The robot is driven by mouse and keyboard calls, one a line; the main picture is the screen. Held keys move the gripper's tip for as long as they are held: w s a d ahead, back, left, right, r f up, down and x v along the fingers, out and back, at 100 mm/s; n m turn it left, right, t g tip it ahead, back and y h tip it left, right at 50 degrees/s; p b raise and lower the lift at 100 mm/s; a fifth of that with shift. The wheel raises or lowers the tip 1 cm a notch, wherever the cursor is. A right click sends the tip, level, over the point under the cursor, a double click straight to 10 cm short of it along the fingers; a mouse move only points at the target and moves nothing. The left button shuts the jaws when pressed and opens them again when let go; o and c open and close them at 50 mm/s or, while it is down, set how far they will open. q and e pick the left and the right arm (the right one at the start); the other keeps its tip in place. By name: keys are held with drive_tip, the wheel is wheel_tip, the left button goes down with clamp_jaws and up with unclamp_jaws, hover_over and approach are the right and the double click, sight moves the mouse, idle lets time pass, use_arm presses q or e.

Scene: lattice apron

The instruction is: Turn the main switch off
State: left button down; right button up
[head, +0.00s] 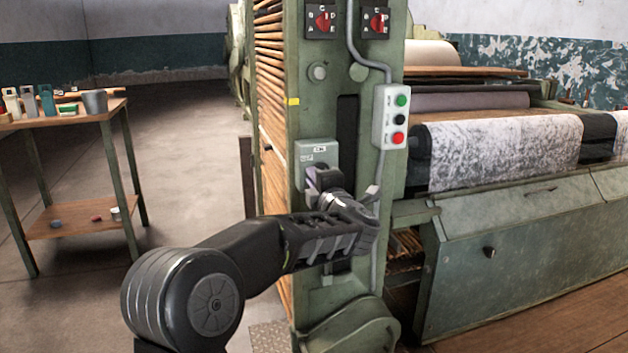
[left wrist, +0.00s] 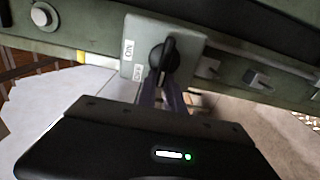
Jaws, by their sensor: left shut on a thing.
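The main switch (head: 331,153) is a pale grey box with a black rotary handle, fixed to the green machine post. In the left wrist view the black handle (left wrist: 164,56) stands up and down on the grey plate (left wrist: 190,42), so it lies roughly crosswise on the post. Two small labels are on the plate; one seems to read ON, the other is too small to read surely. My left gripper (head: 324,178) is at the box, its fingers (left wrist: 164,88) shut on the handle. My gripper and wrist partly hide the handle in the head view. My right gripper is not in view.
Two red selector knobs (head: 322,20) (head: 376,21) sit above. Machine rollers (head: 500,145) fill the right. A small table (head: 60,122) stands left, with open floor between.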

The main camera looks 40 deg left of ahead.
use_arm(q)
drive_tip(key=c, duration=1.5)
unclamp_jaws()
drive_tip(key=shift+o, duration=0.2)
drive_tip(key=p+v, duration=0.1)
drive_tip(key=v, duration=0.6)
drive_tip(key=shift+d, duration=0.35)
drive_tip(key=shift+s, duration=0.15)
